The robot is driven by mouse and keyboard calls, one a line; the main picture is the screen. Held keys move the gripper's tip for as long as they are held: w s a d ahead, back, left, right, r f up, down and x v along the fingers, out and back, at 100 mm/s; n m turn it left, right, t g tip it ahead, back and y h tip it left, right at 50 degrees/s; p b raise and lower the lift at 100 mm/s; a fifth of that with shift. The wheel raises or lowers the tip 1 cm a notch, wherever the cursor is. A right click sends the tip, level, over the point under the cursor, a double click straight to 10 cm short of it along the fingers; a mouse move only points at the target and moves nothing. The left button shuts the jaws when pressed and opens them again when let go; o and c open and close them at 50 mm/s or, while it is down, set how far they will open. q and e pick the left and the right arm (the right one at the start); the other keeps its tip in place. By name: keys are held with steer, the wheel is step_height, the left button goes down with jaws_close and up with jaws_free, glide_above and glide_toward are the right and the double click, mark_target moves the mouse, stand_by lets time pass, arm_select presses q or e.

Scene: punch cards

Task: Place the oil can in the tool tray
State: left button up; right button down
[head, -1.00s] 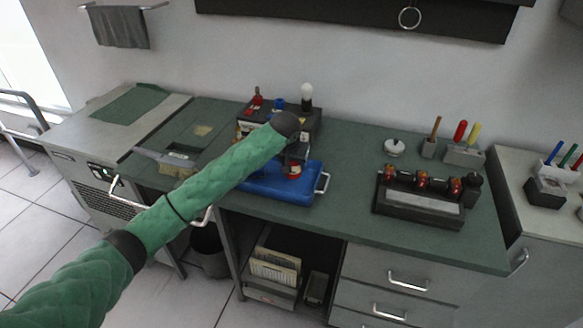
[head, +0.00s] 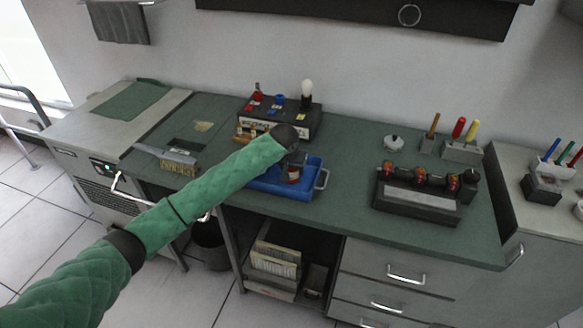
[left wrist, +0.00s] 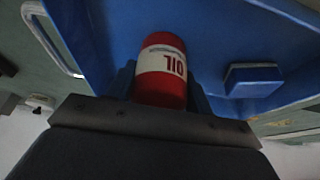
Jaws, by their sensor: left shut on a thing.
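The oil can is red with a pale label reading OIL (left wrist: 162,68). It also shows in the head view (head: 292,175), partly hidden below the end of my left arm. The tool tray is blue with metal handles (head: 306,188). In the left wrist view its blue floor (left wrist: 215,30) lies behind the can. My left gripper (head: 291,160) is shut on the oil can, with a finger on each side of it in the left wrist view (left wrist: 160,85). The can is over or in the tray; whether it touches the floor I cannot tell. My right gripper is not in view.
A dark box with knobs and a bulb (head: 282,117) stands just behind the tray. A dark rack with several red-topped items (head: 418,205) stands to the right. The bench top (head: 350,160) between tray and rack is clear.

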arm_select(q)
steer(key=o, duration=1.1)
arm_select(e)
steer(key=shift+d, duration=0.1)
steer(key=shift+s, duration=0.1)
arm_select(q)
steer(key=shift+r, duration=0.2)
steer(key=shift+s+r+b, duration=0.15)
steer(key=shift+r+b, duration=0.15)
steer(key=shift+r, duration=0.05)
steer(key=shift+s+a+r, duration=0.1)
steer(key=shift+s+r, duration=0.1)
steer(key=shift+r, duration=0.3)
steer(key=shift+b+v, duration=1.55)
steer(key=shift+v, duration=3.45)
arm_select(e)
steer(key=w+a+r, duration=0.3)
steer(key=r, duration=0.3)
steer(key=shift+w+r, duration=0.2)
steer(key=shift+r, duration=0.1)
arm_select(q)
steer(key=shift+f, duration=0.1)
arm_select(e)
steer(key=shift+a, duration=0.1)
